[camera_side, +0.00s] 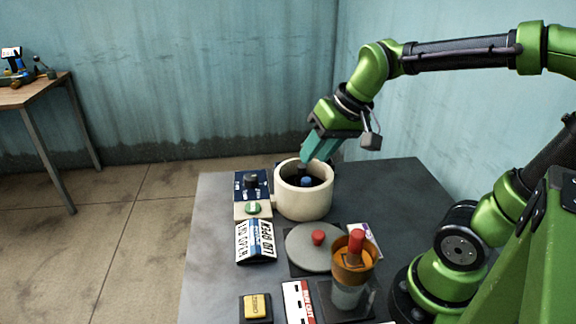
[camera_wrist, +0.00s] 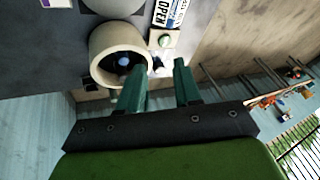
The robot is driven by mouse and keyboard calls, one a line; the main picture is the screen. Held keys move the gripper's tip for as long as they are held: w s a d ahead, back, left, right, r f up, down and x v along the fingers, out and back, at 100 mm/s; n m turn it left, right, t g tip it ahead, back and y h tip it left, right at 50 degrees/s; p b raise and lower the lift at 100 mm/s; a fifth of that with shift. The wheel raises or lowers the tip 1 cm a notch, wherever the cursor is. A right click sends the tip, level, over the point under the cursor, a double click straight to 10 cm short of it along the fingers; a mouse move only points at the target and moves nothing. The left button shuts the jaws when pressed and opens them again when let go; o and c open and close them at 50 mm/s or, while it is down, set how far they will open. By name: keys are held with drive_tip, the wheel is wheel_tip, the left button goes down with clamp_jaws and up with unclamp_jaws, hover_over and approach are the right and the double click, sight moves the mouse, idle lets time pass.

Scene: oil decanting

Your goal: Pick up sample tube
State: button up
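A sample tube with a blue cap (camera_side: 306,182) sits inside a round cream pot (camera_side: 303,207) with a dark interior. Only its top shows; its lower part is hidden in the pot. In the wrist view the blue cap (camera_wrist: 124,61) shows within the pot's ring (camera_wrist: 101,72). My gripper (camera_side: 306,160) is over the pot's back rim, tilted down to the left. In the wrist view my gripper (camera_wrist: 161,63) has its two teal fingers well apart with nothing held between them. One finger overlaps the pot's edge in that picture.
A blue knob panel (camera_side: 243,184) and a green button (camera_side: 253,208) stand left of the pot. In front lie a lettered sign (camera_side: 256,241), a grey lid with red knob (camera_side: 308,257), and a glass vessel with orange funnel (camera_side: 348,294). The table's back right is clear.

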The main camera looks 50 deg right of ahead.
drive_tip(key=w+d+f+n+g+h, duration=0.1)
drive_tip(key=w+d+f+n+g, duration=0.2)
drive_tip(key=w+d, duration=0.85)
drive_tip(key=n+g, duration=0.2)
hover_over(302, 165)
drive_tip(key=f, duration=0.7)
drive_tip(key=shift+s, duration=0.25)
drive_tip(key=shift+w+f, duration=0.15)
drive_tip(key=shift+f, duration=3.1)
clamp_jaws()
